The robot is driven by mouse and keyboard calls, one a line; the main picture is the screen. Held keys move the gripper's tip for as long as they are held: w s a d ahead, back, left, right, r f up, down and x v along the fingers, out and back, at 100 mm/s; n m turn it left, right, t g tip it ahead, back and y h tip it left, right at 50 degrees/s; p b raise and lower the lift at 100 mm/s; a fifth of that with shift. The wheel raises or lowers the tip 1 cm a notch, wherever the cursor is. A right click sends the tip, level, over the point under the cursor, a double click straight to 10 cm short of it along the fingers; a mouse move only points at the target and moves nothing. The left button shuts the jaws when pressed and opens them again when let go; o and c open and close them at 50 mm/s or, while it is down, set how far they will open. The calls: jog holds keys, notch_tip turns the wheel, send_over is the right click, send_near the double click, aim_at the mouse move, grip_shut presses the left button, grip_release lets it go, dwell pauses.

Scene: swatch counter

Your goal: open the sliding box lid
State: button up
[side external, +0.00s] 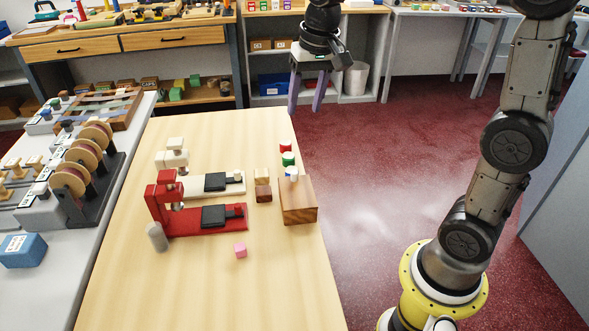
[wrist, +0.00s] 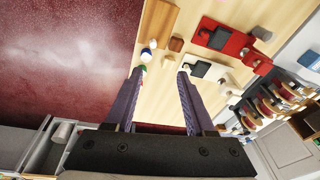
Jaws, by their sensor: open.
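A brown wooden box (side external: 299,203) stands at the right edge of the wooden table in the side external view. Its top looks flat and closed; I cannot make out a separate lid or its seam. The box also shows near the top of the wrist view (wrist: 159,20). My gripper (side external: 304,106) is open and empty. It hangs with its purple fingers pointing down, beyond the box and apart from it. In the wrist view the fingertips (wrist: 161,73) are spread, with bare table between them.
Red, green and white-blue capped cylinders (side external: 288,158) stand close behind the box.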

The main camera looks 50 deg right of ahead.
jog(key=g, duration=0.2)
send_over(294, 172)
notch_tip(294, 172, down, 8)
jog(key=shift+m, duration=0.4)
notch_tip(294, 172, down, 14)
jog(key=shift+s+f, duration=0.1)
grip_shut()
dwell(1.0)
